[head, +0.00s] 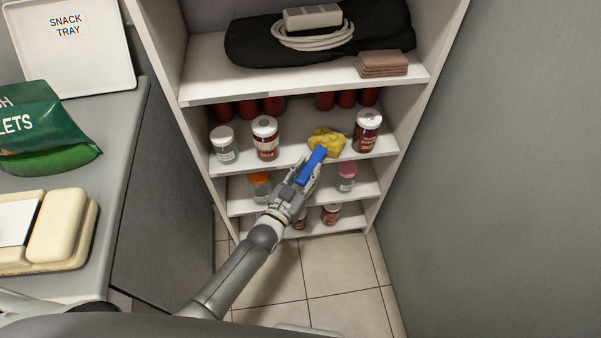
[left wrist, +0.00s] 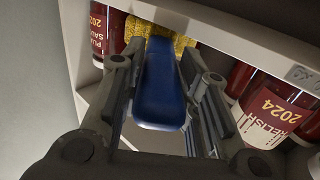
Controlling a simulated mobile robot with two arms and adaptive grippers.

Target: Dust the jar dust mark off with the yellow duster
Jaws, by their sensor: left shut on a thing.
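The yellow duster has a fluffy yellow head (head: 326,142) and a blue handle (head: 313,163). My left gripper (head: 305,175) is shut on the blue handle, which also shows between its fingers in the left wrist view (left wrist: 160,90). The yellow head is at the shelf with the white-lidded jars, between the relish jar (head: 265,140) and the plum sauce jar (head: 367,133), closer to the plum sauce jar. I cannot tell whether it touches the shelf. I cannot make out a dust mark; the duster head and my gripper hide part of the shelf. My right gripper is out of view.
A clear jar (head: 224,146) stands left of the relish jar, with several red jars behind. An upper shelf (head: 205,80) overhangs them, holding a black bag and cable. Lower shelves hold more jars. A grey wall (head: 500,180) is close on the right, a counter on the left.

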